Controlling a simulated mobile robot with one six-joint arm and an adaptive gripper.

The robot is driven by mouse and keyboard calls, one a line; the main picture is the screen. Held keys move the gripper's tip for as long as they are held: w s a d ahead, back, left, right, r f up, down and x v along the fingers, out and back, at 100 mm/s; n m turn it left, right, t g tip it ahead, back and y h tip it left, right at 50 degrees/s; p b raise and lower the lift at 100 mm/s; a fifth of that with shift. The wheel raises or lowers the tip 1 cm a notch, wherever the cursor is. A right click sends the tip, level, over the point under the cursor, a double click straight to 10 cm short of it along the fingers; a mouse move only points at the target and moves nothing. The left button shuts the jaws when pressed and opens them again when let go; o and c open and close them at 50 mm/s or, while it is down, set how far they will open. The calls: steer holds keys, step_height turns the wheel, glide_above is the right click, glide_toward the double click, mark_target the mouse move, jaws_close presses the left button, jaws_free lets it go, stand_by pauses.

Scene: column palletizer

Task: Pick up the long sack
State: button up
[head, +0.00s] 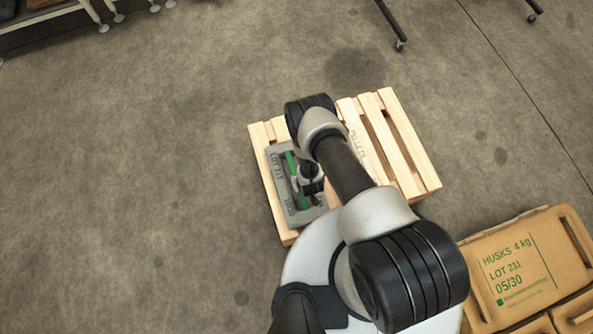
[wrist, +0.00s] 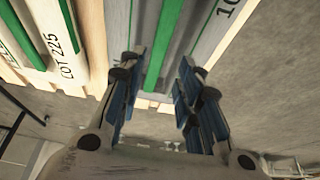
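A grey, long sack-like item (head: 275,175) with a green stripe and printed lot text lies on the left part of the wooden pallet in the head view. In the wrist view the grey surface with its green stripe (wrist: 163,45) lies ahead of my gripper (wrist: 161,72). My gripper is open, with its two fingers apart on either side of the stripe. In the head view my gripper (head: 312,182) is over this item and partly hides it. Whether the fingers touch it cannot be told.
The slatted pallet (head: 400,140) has bare slats at right. A pale item marked LOT 225 (wrist: 45,45) lies beside the grey one in the wrist view. Cardboard boxes (head: 520,262) stand at lower right. Open concrete floor (head: 140,170) lies left.

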steer(key=b+x, duration=0.2)
steer(key=x, duration=0.3)
steer(key=shift+f, duration=0.2)
steer(key=b+x, duration=0.3)
steer(key=x, duration=0.2)
steer(key=shift+s+f, duration=0.1)
steer(key=shift+f, duration=0.15)
jaws_close()
stand_by(0.3)
steer(key=shift+a+r, duration=0.1)
steer(key=shift+r, duration=0.05)
